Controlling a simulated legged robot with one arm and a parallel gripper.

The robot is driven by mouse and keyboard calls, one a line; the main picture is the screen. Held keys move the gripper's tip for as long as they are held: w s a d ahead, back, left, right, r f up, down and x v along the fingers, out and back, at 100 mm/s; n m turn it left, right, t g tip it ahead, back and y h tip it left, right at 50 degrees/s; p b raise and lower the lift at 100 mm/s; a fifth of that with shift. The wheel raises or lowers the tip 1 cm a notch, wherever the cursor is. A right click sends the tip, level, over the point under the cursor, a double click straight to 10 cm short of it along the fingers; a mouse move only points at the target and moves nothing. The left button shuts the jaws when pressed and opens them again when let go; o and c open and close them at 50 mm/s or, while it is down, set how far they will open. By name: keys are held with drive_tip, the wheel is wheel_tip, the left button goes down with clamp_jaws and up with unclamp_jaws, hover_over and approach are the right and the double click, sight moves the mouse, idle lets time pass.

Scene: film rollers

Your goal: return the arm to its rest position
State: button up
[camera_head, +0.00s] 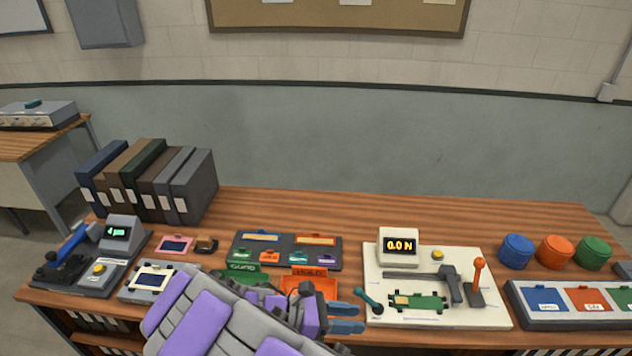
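My purple and grey arm (215,318) reaches in from the bottom edge, left of centre, and lies low in front of the workbench. My gripper (352,318) is at its far end and points right. Its two blue fingers show slightly apart, with nothing seen between them. In the picture, the gripper is between the orange tray (318,284) and the white test board (378,318). I cannot tell its height above the bench. The arm hides part of the green tray (240,276) and the bench's front edge.
The wooden bench (300,207) holds grey and brown binders (190,190), a display reading 0.0 N (399,246), and a green circuit board (428,302). Blue (517,252), orange (555,252) and green (593,253) round containers stand right. The bench's back strip is clear.

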drive_tip(key=s+d+r+m+g+y, duration=0.5)
drive_tip(key=s+d+r+m+y, duration=0.2)
drive_tip(key=s+d+m, duration=0.4)
drive_tip(key=s+a+r+m+t+y, duration=0.2)
drive_tip(key=s+m+y, duration=0.6)
drive_tip(key=s, duration=0.4)
drive_tip(key=shift+a+m, duration=0.85)
drive_tip(key=shift+m, duration=0.05)
